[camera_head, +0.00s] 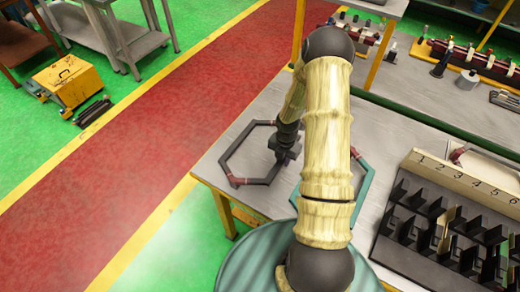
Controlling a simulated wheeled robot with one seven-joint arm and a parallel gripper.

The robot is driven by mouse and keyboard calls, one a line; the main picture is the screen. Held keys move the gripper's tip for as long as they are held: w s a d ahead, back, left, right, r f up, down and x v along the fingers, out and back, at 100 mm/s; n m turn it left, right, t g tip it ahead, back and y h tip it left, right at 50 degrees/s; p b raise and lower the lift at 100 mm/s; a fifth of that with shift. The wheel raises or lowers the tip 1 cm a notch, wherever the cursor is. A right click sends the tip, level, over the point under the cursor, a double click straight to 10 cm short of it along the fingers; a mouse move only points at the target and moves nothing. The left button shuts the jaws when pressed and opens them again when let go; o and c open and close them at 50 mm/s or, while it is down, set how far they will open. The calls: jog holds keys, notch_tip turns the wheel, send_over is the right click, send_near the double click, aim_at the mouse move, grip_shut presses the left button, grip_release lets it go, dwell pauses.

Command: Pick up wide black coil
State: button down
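The wide black coil (234,143) lies on the grey table (207,170) at its left end. It is a dark hexagonal loop with reddish-brown bands at its near left corner and at the top right. My gripper (281,158) points down at the right part of this coil, and its fingers overlap the coil in this view. The fingers are small and dark, so I cannot tell whether they are open or touch the coil. My arm covers some of the space to the right of it.
A teal coil (367,184) lies to the right, partly behind my arm. A rack with numbered slots and black dividers (425,218) stands at the right. A bench with red cylindrical parts (478,60) is behind. The red floor lane (120,190) at left is clear.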

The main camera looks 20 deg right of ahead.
jog(key=shift+r, duration=0.1)
dwell(0.3)
notch_tip(320, 180, up, 10)
jog(key=shift+f+b, duration=0.1)
jog(key=shift+b, duration=0.35)
dwell(0.4)
jog(key=shift+w+a+r+m+p, duration=0.15)
jog(key=shift+w+a+m+p, duration=0.1)
jog(key=shift+m, duration=0.25)
jog(key=shift+w+a+r+m+p, duration=0.15)
jog(key=shift+a+m+p, duration=0.1)
jog(key=shift+m, duration=0.25)
jog(key=w+a+r+m+p, duration=0.1)
jog(key=w+a+m+p, duration=0.1)
jog(key=a+m, duration=0.4)
jog(key=w+a+r+m+p, duration=0.1)
jog(key=w+a+m+p, duration=0.2)
jog(key=m, duration=1.4)
jog(key=a+p, duration=0.1)
jog(key=a, duration=0.2)
jog(key=shift+w+a+r+m+p, duration=0.25)
jog(key=shift+a+m+p, duration=0.05)
jog(key=shift+p, duration=0.1)
